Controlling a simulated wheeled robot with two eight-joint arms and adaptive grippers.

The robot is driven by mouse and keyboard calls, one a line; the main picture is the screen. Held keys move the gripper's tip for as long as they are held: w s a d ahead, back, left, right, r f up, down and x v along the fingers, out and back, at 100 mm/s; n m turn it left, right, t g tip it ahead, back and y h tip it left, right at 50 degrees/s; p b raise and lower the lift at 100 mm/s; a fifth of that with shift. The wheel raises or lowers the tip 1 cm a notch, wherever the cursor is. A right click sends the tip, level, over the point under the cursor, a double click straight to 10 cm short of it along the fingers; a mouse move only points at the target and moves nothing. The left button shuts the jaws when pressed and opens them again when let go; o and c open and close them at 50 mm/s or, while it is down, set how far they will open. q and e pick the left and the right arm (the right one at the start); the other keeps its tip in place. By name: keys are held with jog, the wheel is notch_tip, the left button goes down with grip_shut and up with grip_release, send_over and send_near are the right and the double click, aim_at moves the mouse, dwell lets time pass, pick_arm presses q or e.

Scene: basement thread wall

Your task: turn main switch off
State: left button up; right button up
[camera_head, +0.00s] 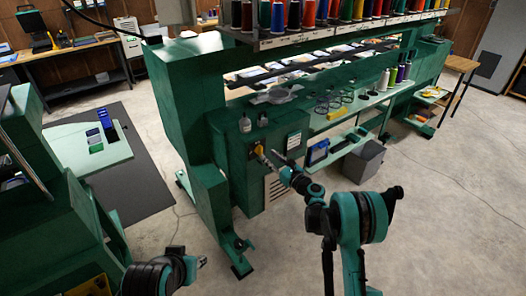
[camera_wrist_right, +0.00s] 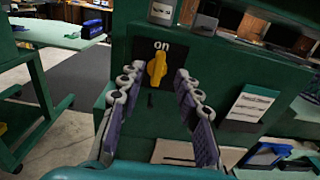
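The main switch is a yellow rotary knob (camera_head: 260,150) on a green machine's front panel. In the right wrist view the knob (camera_wrist_right: 157,68) stands upright on a black plate, with the white word "on" above it. My right gripper (camera_head: 272,157) is at the panel, just right of the knob in the head view. In the wrist view its two fingers (camera_wrist_right: 156,84) are spread, with the knob between their tips and no clear contact. My left gripper (camera_head: 192,264) is low at the left, far from the switch; its fingers are too unclear to judge.
The green machine (camera_head: 190,110) carries a rack of thread spools (camera_head: 320,14) above. A paper label (camera_head: 294,140) is right of the switch. A grey bin (camera_head: 363,160) and a blue item (camera_head: 317,152) stand further right. Concrete floor at the right front is clear.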

aim_at(262, 150)
jog(key=x, duration=0.5)
jog(key=shift+w+a+b, duration=0.15)
jog(key=shift+a+b, duration=0.05)
jog(key=shift+b, duration=0.15)
grip_shut()
